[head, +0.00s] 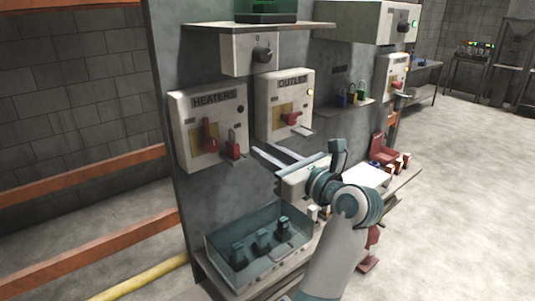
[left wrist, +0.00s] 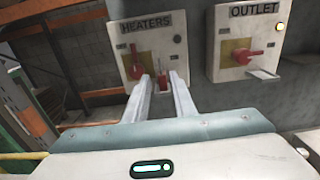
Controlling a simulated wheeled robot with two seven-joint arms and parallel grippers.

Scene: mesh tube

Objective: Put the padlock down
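A red padlock (head: 233,146) stands upright on a small ledge beside the red handle (head: 210,136) of the HEATERS box (head: 195,105). My left gripper (head: 266,160) is in front of the panel, to the right of and below that padlock. Its two fingers are apart, with nothing seen held between them. In the left wrist view the padlock (left wrist: 163,84) shows beyond the open fingertips (left wrist: 160,78), lined up with the gap between them. I cannot tell whether the padlock touches the ledge's hasp. My right gripper is not in view.
The OUTLET box (head: 290,103) with a red handle and small ledge sits just right. A shelf (head: 362,103) holds padlocks of several colours. An open teal bin (head: 217,246) with dark items stands below the gripper. A red box (head: 383,150) is farther right.

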